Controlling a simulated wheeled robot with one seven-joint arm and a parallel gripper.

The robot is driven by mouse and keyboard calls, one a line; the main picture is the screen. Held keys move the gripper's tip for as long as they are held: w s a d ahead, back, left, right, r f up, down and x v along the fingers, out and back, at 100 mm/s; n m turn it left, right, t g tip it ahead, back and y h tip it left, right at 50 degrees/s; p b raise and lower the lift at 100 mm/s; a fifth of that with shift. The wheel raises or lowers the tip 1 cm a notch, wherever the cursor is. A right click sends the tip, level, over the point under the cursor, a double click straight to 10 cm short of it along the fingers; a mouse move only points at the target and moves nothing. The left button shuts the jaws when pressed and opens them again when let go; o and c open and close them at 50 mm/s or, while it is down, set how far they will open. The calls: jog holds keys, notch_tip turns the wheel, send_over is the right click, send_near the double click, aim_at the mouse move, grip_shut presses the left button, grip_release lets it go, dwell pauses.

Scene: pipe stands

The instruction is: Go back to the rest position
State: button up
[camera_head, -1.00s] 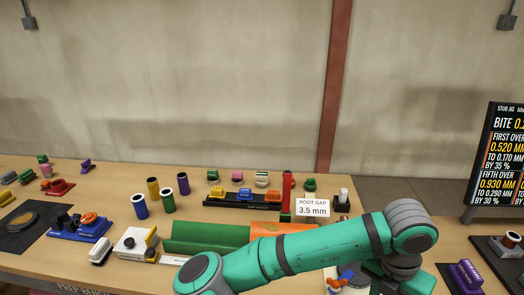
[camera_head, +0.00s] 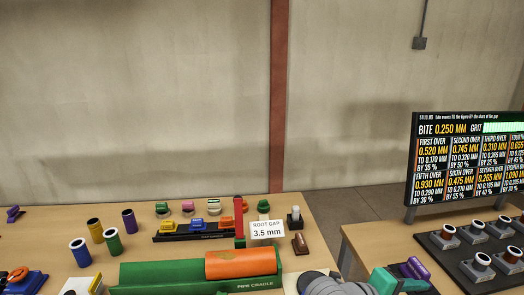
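Part of my arm (camera_head: 383,281) shows at the bottom edge, right of centre, with a grey joint and a teal link. It lies low in front of the gap between the two tables.
On the left table, an orange pipe (camera_head: 240,263) lies in the green pipe cradle (camera_head: 160,275). Behind it are a root gap sign (camera_head: 267,230), a black rack (camera_head: 180,237) and several coloured cylinders.

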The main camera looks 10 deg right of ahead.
jog(key=w+a+f+n+t+h, duration=0.1)
jog(key=w+a+f+n+t, duration=0.15)
jog(key=a+n+t, duration=0.4)
jog(key=w+a+f+n+t, duration=0.2)
jog(key=w+n+t, duration=0.15)
jog(key=n, duration=0.65)
jog(key=s+a+f+n+t+y, duration=0.45)
jog(key=a+f+n+y, duration=0.25)
jog(key=a+f+n, duration=0.5)
jog(key=s+a+f+n+y, duration=0.45)
jog(key=s+a, duration=0.55)
jog(key=a, duration=0.3)
jog(key=s+a+y, duration=0.3)
jog(key=s+a, duration=0.7)
jog(key=s, duration=0.4)
jog(key=shift+r+n, duration=0.25)
jog(key=shift+n, duration=0.05)
jog(key=shift+s+d, duration=0.1)
